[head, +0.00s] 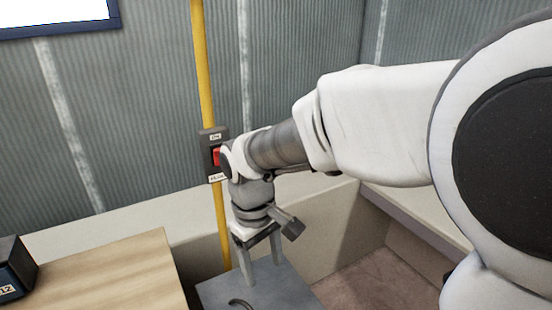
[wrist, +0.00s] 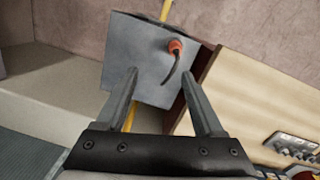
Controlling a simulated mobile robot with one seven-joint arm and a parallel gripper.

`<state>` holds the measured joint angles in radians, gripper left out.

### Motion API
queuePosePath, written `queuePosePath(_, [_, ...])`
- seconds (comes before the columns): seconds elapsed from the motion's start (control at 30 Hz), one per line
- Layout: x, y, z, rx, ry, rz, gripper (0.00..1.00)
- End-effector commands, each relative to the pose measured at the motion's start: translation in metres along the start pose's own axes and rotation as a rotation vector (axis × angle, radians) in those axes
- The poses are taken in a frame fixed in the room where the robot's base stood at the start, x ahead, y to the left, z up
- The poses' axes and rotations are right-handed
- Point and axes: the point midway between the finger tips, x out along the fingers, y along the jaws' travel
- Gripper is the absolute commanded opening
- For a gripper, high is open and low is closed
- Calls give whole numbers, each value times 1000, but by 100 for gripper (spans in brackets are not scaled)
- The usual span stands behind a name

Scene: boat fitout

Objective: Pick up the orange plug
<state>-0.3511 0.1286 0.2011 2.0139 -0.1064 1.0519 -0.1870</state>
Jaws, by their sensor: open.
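The orange plug (wrist: 176,46) sits on a grey flat-topped box or plate (wrist: 135,45) in the wrist view, with a short dark cable curving from it. In the head view the grey top (head: 215,291) and a piece of dark cable (head: 241,303) show at the bottom edge; I cannot see the orange plug there. My gripper (wrist: 158,72) is open and empty. Its fingers point at the grey top, with the plug beyond the tips and nearer the right finger. In the head view my gripper (head: 263,278) points down over the grey top.
A yellow pole (head: 203,70) carries a switch box with a red rocker (head: 215,157) close behind my wrist. A wooden bench top (head: 105,272) lies to the left, with a dark box (head: 14,268) on it. A pale ledge (head: 310,215) runs along the corrugated wall.

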Motion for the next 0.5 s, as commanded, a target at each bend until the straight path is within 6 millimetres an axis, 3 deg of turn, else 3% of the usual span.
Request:
queuePosePath(0.2, [26,-27,-28,-127,-71,-31,70])
queuePosePath(0.37, [40,-33,-33,-155,-86,-38,70])
queuePosePath(0.5, [66,-34,-30,-155,-90,-39,70])
